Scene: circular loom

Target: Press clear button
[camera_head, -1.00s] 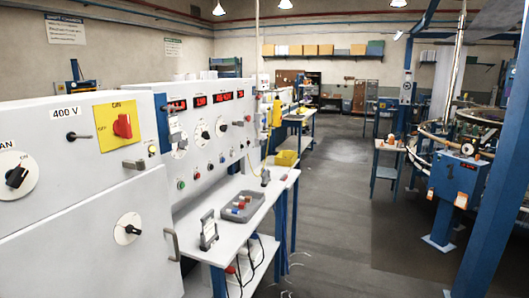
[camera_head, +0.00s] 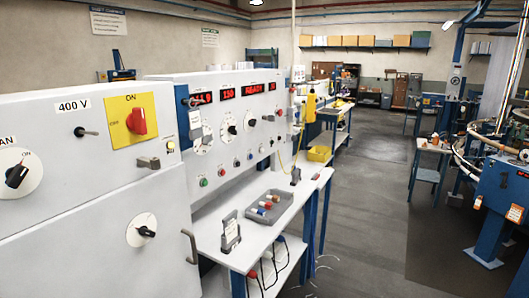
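The light grey control panel (camera_head: 160,92) stands at the left with a row of red digital displays (camera_head: 240,92) along its top. One display appears to read READY. Below the dials (camera_head: 232,129) is a row of small push buttons: a green button (camera_head: 203,182), a red button (camera_head: 221,171) and a blue button (camera_head: 237,162), with smaller ones farther right. Their labels are too small to read, so I cannot tell which is the clear button. Neither of my grippers is in view.
A white bench (camera_head: 240,255) runs below the panel. It holds a grey tray (camera_head: 250,216) of coloured parts and a grey stand (camera_head: 231,238). A cabinet (camera_head: 90,240) fills the near left. Open floor (camera_head: 370,220) lies right of the bench; blue machinery (camera_head: 500,190) stands beyond.

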